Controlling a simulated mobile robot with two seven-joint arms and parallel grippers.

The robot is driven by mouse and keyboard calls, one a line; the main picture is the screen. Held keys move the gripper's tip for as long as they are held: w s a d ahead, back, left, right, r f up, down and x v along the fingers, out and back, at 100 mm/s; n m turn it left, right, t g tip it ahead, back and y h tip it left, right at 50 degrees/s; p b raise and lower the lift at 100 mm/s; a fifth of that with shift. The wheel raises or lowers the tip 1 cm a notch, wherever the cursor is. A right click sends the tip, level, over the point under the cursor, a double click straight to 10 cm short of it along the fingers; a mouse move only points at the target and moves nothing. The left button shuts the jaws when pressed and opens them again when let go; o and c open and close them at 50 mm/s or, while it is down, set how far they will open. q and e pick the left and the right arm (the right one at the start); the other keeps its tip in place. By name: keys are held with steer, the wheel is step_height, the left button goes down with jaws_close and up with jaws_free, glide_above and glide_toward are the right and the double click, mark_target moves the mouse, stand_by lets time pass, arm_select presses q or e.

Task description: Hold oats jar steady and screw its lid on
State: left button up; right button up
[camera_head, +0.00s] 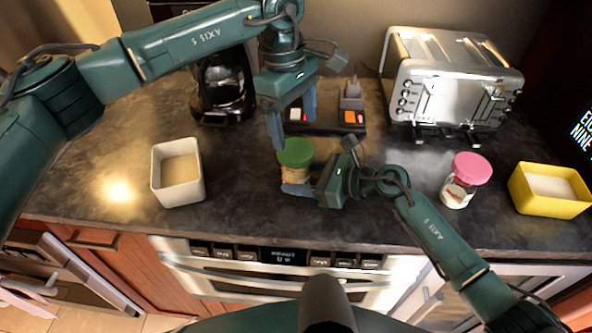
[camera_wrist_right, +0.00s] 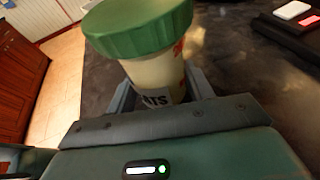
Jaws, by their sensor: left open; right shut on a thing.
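The oats jar (camera_head: 294,177) stands on the dark counter with a green lid (camera_head: 296,152) on its top. In the right wrist view the jar (camera_wrist_right: 160,80) shows part of an "OATS" label, and the green lid (camera_wrist_right: 138,27) covers its mouth. I cannot tell how tightly the lid sits. My right gripper (camera_head: 300,188) is shut on the jar's lower body from the right. My left gripper (camera_head: 292,130) is open and empty, pointing down just above and behind the lid. Its fingers look apart from the lid.
A white square container (camera_head: 190,194) stands to the left. A jar with a pink lid (camera_head: 470,169) and a yellow container (camera_head: 550,208) are to the right. A toaster (camera_head: 450,75), a coffee maker (camera_head: 222,90) and a dark tray (camera_head: 345,129) stand behind. The counter's front edge is close.

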steer(key=o, duration=1.5)
steer(key=shift+c, duration=0.2)
steer(key=shift+d, duration=0.1)
steer(key=v, duration=1.2)
steer(key=shift+s, duration=0.1)
